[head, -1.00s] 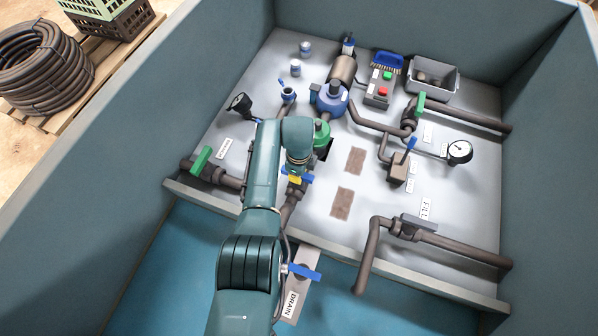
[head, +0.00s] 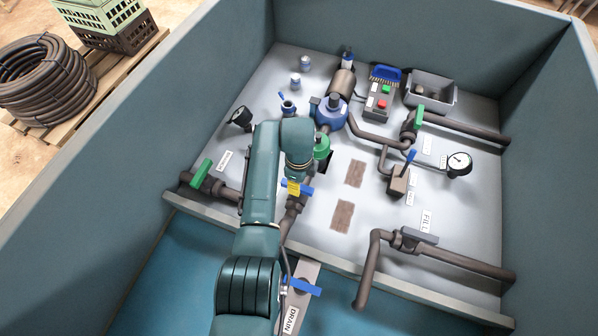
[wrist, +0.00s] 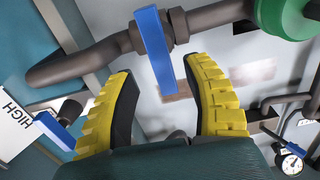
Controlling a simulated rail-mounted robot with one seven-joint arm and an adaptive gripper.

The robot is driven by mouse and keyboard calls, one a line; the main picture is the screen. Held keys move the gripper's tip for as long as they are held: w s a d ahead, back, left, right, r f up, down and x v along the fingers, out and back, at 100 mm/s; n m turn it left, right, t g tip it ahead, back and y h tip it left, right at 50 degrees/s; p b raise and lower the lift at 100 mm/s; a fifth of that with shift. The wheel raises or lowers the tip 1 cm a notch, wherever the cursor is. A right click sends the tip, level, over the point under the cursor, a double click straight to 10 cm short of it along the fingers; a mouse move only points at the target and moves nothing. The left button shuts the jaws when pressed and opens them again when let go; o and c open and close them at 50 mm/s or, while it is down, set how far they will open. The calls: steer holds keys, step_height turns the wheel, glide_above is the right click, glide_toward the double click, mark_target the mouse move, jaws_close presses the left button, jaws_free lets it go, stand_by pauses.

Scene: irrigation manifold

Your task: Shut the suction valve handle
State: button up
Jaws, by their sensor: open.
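A blue lever handle (wrist: 153,48) sits on a dark brown pipe valve in the wrist view, lying crosswise to the pipe. It also shows in the head view (head: 304,188), just in front of the green fitting (head: 321,146). No readable label marks it as suction. My gripper (wrist: 168,100) is open. Its two yellow fingers stand apart, with the free end of the blue handle in the gap between them; I cannot tell whether either finger touches it. In the head view my arm partly hides the gripper and valve.
A drain valve with a blue handle (head: 304,287) is at the front. A green handle (head: 201,172) is at the left, a grey fill handle (head: 419,235) at the right. A gauge (head: 459,163) and grey bin (head: 431,92) stand further back. Grey walls enclose the bench.

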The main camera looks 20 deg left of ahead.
step_height(320, 180, up, 8)
steer(key=shift+f, duration=0.2)
steer(key=shift+r, duration=0.1)
step_height(320, 180, up, 3)
steer(key=p, duration=0.4)
steer(key=shift+p, duration=0.3)
